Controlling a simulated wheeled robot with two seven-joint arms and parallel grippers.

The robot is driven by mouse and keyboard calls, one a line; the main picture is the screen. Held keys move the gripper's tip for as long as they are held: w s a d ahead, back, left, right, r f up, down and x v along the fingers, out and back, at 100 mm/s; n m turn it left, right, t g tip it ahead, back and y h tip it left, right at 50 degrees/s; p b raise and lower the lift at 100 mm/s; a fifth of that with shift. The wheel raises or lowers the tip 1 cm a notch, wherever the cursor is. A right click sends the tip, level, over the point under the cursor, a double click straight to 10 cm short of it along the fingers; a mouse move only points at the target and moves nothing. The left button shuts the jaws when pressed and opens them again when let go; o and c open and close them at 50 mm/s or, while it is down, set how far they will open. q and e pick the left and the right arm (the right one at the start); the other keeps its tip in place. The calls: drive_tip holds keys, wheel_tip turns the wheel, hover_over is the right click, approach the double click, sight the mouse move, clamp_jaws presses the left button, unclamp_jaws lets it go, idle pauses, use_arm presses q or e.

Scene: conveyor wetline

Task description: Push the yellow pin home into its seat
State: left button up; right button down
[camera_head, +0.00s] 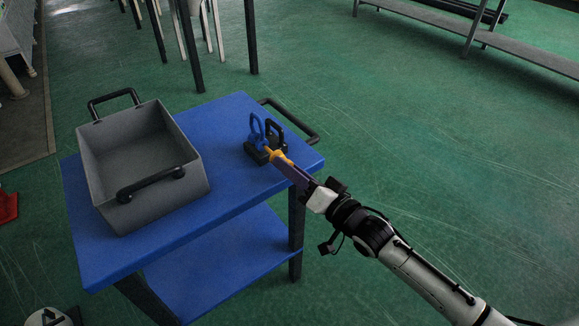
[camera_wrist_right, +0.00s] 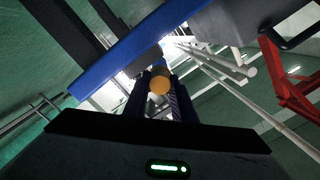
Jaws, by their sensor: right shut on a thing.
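The yellow pin (camera_head: 279,155) is at the near side of a small black fixture on the blue cart top. A blue ring (camera_head: 257,130) and a black handle-like loop (camera_head: 277,134) stand up at the fixture (camera_head: 253,152). My right gripper (camera_head: 284,161) is shut on the pin, reaching in from the lower right. In the right wrist view the pin's round yellow end (camera_wrist_right: 160,85) shows between the two dark fingers (camera_wrist_right: 160,98). How deep the pin sits in its seat is hidden. My left gripper is not in view.
A grey open bin (camera_head: 188,158) with black handles stands on the left of the blue cart (camera_head: 240,105). The bin looks empty. A black cart handle (camera_head: 303,128) sticks out at the far right edge. Green floor (camera_head: 430,140) is open to the right.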

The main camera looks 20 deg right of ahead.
idle(0.3)
drive_tip(key=shift+w+a, duration=0.25)
drive_tip(key=shift+w, duration=0.35)
idle(0.7)
drive_tip(key=shift+w+a, duration=0.15)
drive_tip(key=shift+w, duration=0.25)
drive_tip(key=shift+w+a+b, duration=0.25)
drive_tip(key=shift+w+b, duration=0.05)
drive_tip(key=shift+w, duration=0.25)
drive_tip(key=shift+w+a+b, duration=0.25)
drive_tip(key=shift+w+b, duration=0.05)
drive_tip(key=shift+w, duration=0.4)
drive_tip(key=c, duration=1.4)
unclamp_jaws()
